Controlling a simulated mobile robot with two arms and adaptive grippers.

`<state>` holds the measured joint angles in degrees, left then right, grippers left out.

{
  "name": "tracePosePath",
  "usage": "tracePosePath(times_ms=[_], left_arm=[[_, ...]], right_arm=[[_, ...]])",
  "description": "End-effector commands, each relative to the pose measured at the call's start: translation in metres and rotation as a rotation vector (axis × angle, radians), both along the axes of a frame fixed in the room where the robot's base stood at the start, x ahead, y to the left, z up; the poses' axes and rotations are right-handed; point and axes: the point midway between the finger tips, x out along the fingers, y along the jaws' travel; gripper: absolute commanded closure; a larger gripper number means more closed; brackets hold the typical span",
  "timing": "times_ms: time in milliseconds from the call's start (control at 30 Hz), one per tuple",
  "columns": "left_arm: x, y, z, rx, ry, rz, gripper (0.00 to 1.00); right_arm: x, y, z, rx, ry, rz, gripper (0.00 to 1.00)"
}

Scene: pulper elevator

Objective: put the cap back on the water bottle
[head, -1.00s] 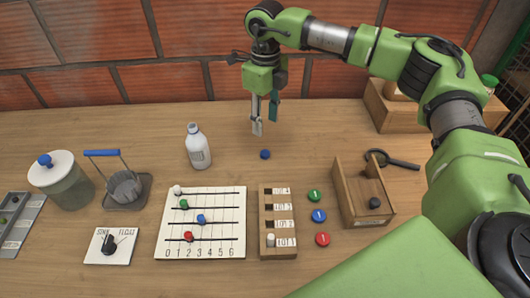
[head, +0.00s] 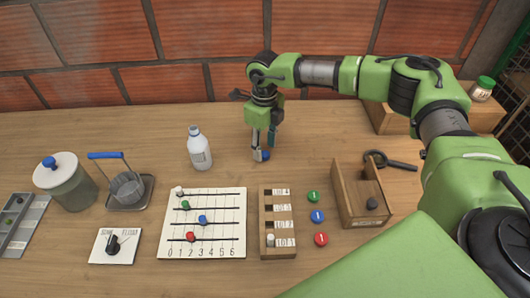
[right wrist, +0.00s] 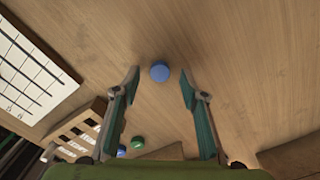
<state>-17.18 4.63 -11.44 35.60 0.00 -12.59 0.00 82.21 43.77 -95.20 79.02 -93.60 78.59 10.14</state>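The water bottle (head: 199,149) is white, stands upright on the table and shows no blue cap on its top. The blue cap (head: 266,155) lies on the table to the right of the bottle. It also shows in the right wrist view (right wrist: 160,72), near the tips of the fingers and between their lines. My right gripper (head: 264,152) points down at the cap, with its fingers apart and nothing held. In the right wrist view the open fingers (right wrist: 160,84) have bare wood between them. My left gripper is in neither view.
A slider board (head: 203,250), a slotted wooden rack (head: 267,247) and coloured discs (head: 318,216) lie in front. An open wooden box (head: 347,200) and a magnifier-like tool (head: 398,164) are to the right. A lidded jar (head: 68,190) and a wire-handled basket (head: 127,188) stand left.

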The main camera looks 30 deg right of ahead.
Motion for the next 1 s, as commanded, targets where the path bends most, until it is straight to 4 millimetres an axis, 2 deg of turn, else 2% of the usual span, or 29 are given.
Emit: tracePosePath(times_ms=[200, 500, 667, 1000], left_arm=[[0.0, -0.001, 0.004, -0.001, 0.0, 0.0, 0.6], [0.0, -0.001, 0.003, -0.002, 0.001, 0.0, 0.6], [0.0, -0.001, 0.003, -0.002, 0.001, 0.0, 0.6], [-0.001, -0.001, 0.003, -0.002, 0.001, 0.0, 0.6]], right_arm=[[0.0, 0.0, -0.018, 0.0, 0.001, -0.001, 0.6], [0.0, 0.0, -0.019, 0.0, 0.0, -0.001, 0.6], [0.0, 0.0, -0.018, 0.001, 0.0, -0.001, 0.87], [0.0, 0.0, -0.018, 0.0, -0.001, -0.001, 0.87]])
